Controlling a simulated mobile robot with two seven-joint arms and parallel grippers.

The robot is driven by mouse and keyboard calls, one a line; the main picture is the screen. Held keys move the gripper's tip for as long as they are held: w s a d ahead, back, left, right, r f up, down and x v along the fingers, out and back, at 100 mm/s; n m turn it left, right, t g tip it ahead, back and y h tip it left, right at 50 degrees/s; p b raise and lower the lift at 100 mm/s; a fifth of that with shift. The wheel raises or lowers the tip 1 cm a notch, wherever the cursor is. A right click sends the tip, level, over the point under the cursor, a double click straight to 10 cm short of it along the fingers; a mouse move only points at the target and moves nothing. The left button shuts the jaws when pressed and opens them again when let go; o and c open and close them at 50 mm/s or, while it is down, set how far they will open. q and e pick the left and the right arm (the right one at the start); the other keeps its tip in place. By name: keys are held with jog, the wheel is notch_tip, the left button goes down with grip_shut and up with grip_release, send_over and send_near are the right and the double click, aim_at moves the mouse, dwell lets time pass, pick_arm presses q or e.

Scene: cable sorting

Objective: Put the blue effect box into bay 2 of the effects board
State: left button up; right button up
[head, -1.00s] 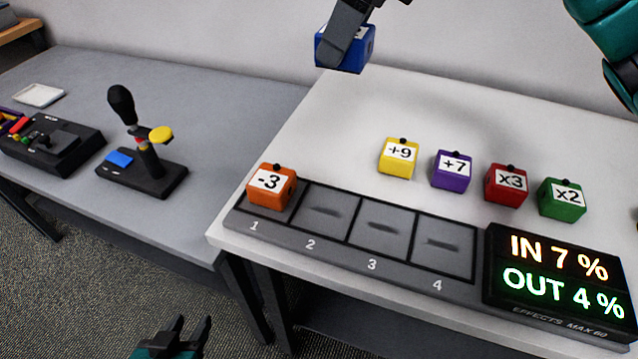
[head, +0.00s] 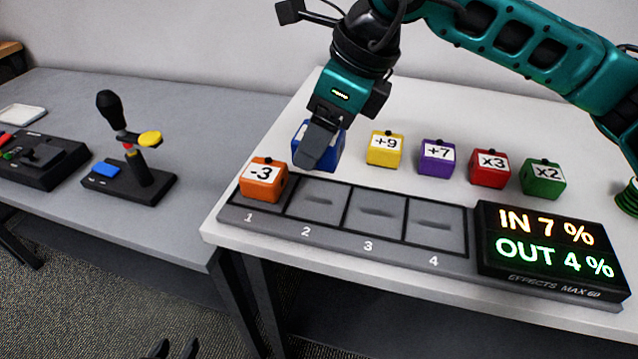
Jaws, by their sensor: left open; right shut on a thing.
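The blue effect box (head: 335,156) is in my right gripper (head: 318,150), which is shut on it. The gripper covers most of the box's face. Box and gripper appear behind and above bay 2 (head: 318,204) of the effects board (head: 345,252); the exact height cannot be told. Bay 2 is empty. The orange "-3" box (head: 262,181) sits in bay 1, just left of the held box. Bays 3 (head: 376,212) and 4 (head: 436,222) are empty. My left gripper (head: 172,350) shows only its fingertips at the bottom edge, open and apart from everything.
Yellow "+9" (head: 385,149), purple "+7" (head: 437,157), red "x3" (head: 490,169) and green "x2" (head: 543,179) boxes stand in a row behind the board. A display (head: 550,250) reads IN 7 %, OUT 4 %. A joystick (head: 135,165) stands on the grey table left.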

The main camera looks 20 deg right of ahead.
aim_at(342, 143)
pick_arm(q)
jog(key=shift+s+f+b, duration=0.25)
jog(key=shift+f+b, duration=0.2)
jog(key=shift+f, duration=0.4)
pick_arm(e)
jog(key=shift+f, duration=4)
jog(key=shift+f, duration=0.2)
jog(key=o, duration=1.2)
jog(key=shift+c, duration=0.2)
pick_arm(q)
jog(key=shift+f, duration=0.2)
jog(key=shift+r, duration=0.1)
pick_arm(e)
jog(key=shift+r, duration=0.1)
jog(key=shift+r, duration=0.25)
jog(key=p+v, duration=0.1)
jog(key=v, duration=1)
jog(key=shift+s+d+r+p, duration=0.2)
jog(key=shift+r+p, duration=0.1)
pick_arm(q)
jog(key=shift+r, duration=0.95)
